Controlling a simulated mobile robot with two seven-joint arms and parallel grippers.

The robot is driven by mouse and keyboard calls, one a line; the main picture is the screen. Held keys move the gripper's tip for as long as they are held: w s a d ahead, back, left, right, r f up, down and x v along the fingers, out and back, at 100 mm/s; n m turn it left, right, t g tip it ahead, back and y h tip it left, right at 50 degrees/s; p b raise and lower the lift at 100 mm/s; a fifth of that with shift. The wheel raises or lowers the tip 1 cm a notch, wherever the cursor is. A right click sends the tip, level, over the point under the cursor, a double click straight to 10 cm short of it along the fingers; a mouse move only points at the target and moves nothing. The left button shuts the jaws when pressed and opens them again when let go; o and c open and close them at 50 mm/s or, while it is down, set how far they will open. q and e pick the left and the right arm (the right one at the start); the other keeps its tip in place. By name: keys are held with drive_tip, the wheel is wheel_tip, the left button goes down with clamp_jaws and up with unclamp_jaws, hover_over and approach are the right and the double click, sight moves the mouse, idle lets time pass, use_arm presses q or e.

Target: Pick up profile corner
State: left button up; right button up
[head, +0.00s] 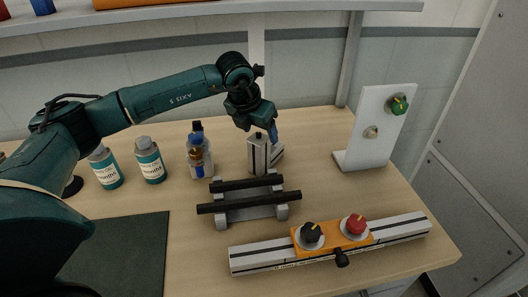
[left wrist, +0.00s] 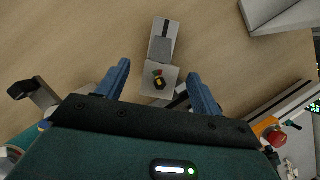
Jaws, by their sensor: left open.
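The profile corner (head: 259,158) is a grey aluminium piece with dark slots, standing on the wooden table behind the black-barred rack. In the left wrist view the profile corner (left wrist: 162,42) shows from above, with a grey arm pointing up the picture and a dark, orange-marked knob on its near block. My left gripper (head: 263,133) is over the corner, its blue fingers pointing down. In the left wrist view my left gripper (left wrist: 158,74) is open, one finger on each side of the corner, with visible gaps. My right gripper is not in view.
A rack with two black bars (head: 248,205) stands just in front. A rail with an orange plate (head: 331,238) and knobs lies at the front right. A white upright panel (head: 384,125) stands at right. Bottles (head: 150,161) stand at left, near a dark mat (head: 120,252).

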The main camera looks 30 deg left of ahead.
sight(267, 148)
use_arm(q)
drive_tip(key=x, duration=0.4)
drive_tip(key=shift+d+f+p, duration=0.1)
drive_tip(key=shift+f+p, duration=0.1)
drive_tip(key=shift+p, duration=0.2)
drive_tip(key=shift+c, duration=0.4)
clamp_jaws()
drive_tip(key=shift+r, duration=0.15)
